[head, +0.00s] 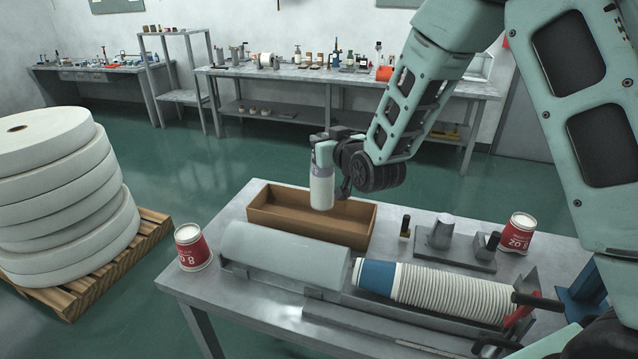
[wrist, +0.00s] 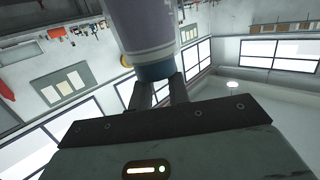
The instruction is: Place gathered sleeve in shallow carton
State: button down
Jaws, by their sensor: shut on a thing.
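My gripper (head: 326,150) is shut on a pale cylinder (head: 321,188), white with a lilac band, held roughly upright. In the wrist view, the cylinder (wrist: 150,32) shows a blue-green end between the fingertips (wrist: 157,88). Its lower end overlaps the open brown shallow carton (head: 308,228) in the head view; the exact height above the carton floor is hard to tell. The visible part of the carton's inside looks empty. A long row of nested white cups (head: 450,292) with a blue end lies in a metal trough at the table's front right.
A grey rounded cover (head: 285,255) lies just in front of the carton. Red-and-white cups stand at the table's left (head: 193,247) and right (head: 517,234). A fixture with metal posts (head: 455,255) stands right of the carton. Large white rolls (head: 60,190) sit on a pallet at left.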

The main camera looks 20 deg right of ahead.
aim_at(328, 170)
notch_tip(328, 170, down, 6)
jog(key=shift+f+p, duration=0.1)
jog(key=shift+p, duration=0.8)
jog(key=shift+f, duration=0.25)
jog(key=shift+f+b, duration=0.2)
jog(key=shift+b, duration=0.1)
jog(key=c, duration=1.3)
grip_release()
jog(key=shift+c, duration=0.2)
jog(key=shift+r, duration=0.15)
